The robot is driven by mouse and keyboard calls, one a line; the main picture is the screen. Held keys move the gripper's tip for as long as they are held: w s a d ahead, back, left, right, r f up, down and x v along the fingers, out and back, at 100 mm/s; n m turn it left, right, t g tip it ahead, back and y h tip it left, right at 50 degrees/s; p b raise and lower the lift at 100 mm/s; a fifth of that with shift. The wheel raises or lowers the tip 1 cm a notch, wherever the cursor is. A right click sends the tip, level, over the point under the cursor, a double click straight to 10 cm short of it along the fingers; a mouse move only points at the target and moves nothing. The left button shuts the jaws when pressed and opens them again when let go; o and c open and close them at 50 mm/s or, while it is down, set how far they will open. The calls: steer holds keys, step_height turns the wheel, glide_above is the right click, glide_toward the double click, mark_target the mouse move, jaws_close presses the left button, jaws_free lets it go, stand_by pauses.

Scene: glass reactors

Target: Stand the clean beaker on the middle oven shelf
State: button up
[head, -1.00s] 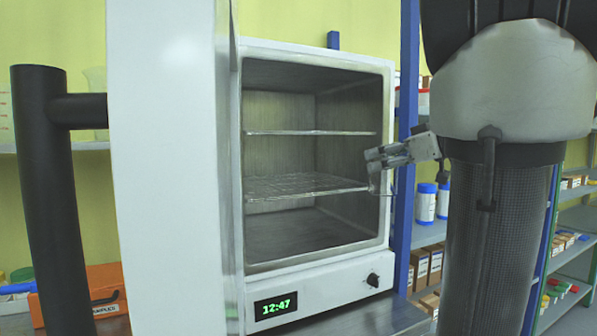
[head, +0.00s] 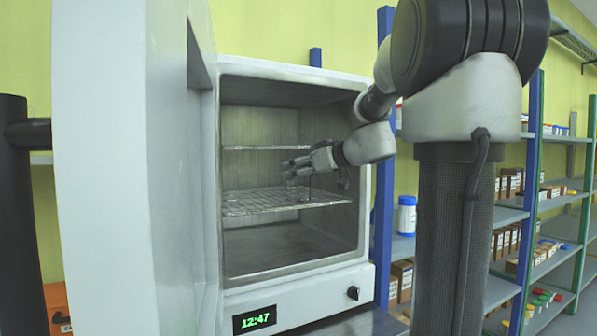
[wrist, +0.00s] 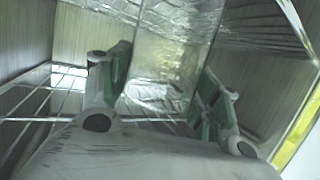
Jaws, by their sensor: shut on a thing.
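The oven (head: 325,277) stands open, with its white door (head: 105,170) swung out at the left. A wire shelf (head: 250,203) crosses the chamber at about mid-height, and a higher shelf (head: 260,148) lies above it. My gripper (head: 292,166) is inside the chamber, between these two shelves. In the wrist view my gripper (wrist: 162,80) is shut on the clear glass beaker (wrist: 158,88), which sits between its green-padded fingers. In the head view the beaker is too faint to make out. Whether its base touches the wire shelf I cannot tell.
The chamber walls are close around my gripper, and the upper shelf is just above it. The mid-height shelf looks empty. A blue-capped white bottle (head: 407,215) stands on a rack right of the oven. The open door bounds the left side.

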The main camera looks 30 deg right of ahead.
steer(key=shift+f, duration=0.15)
steer(key=o, duration=1.1)
steer(key=shift+o, duration=0.2)
